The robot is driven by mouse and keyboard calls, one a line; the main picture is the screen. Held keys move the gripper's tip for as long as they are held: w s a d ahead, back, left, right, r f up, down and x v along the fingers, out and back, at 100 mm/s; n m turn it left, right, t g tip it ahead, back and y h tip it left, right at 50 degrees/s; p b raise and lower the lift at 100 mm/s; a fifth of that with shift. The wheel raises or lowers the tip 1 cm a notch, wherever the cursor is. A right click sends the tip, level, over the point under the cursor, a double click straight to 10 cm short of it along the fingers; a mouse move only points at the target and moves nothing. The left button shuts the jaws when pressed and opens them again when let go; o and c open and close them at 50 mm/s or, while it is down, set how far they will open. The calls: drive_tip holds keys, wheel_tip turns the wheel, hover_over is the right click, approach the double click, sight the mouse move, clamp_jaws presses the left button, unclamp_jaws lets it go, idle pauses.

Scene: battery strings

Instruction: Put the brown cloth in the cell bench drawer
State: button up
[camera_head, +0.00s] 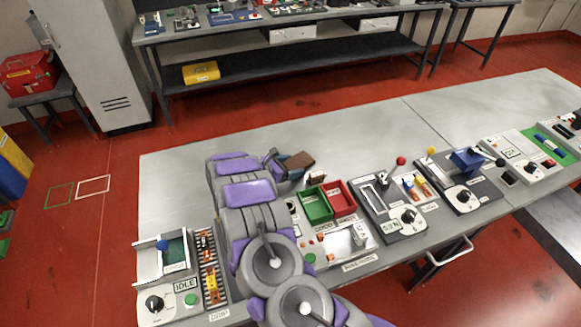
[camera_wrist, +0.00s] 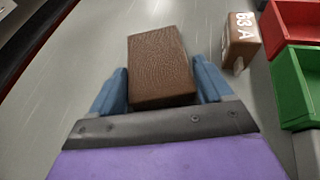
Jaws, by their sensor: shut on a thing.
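My gripper (camera_head: 288,162) is above the near grey bench, shut on a brown, leathery, block-shaped thing (camera_head: 300,160), which I take for the brown cloth. In the wrist view the brown cloth (camera_wrist: 160,65) sits between the two blue fingers of my gripper (camera_wrist: 162,92). Two white drawers (camera_head: 292,34) hang under the far bench. Which one is the cell bench drawer is not readable.
A brown block with white lettering (camera_wrist: 240,40) stands right of my gripper, beside a red bin (camera_wrist: 295,22) and a green bin (camera_wrist: 298,88). Devices with knobs and levers (camera_head: 390,205) line the near bench. Its back left surface (camera_head: 175,175) is clear.

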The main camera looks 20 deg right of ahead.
drive_tip(key=shift+f, duration=0.2)
drive_tip(key=o, duration=1)
drive_tip(key=shift+s, duration=0.15)
drive_tip(key=shift+c, duration=0.2)
drive_tip(key=shift+a+r, duration=0.15)
drive_tip(key=p+v, duration=0.2)
drive_tip(key=v, duration=0.9)
drive_tip(key=shift+a+r, duration=0.3)
drive_tip(key=s+d+r+m+g+y, duration=0.3)
drive_tip(key=s+r+m, duration=0.4)
drive_tip(key=s, duration=0.4)
drive_tip(key=s+d+r+m+g+y, duration=0.3)
drive_tip(key=s+d+r+m, duration=0.1)
drive_tip(key=s+r, duration=0.65)
drive_tip(key=s+a+r+m+y, duration=0.1)
drive_tip(key=s+m+y, duration=0.1)
drive_tip(key=s, duration=0.6)
drive_tip(key=s+a+r+m+y, duration=0.1)
drive_tip(key=s+a+m+y, duration=0.1)
drive_tip(key=s+m, duration=0.3)
drive_tip(key=s+a+r+m+y, duration=0.2)
drive_tip(key=s+m+y, duration=0.1)
drive_tip(key=s, duration=0.9)
drive_tip(key=shift+s+m, duration=0.3)
drive_tip(key=shift+s, duration=0.1)
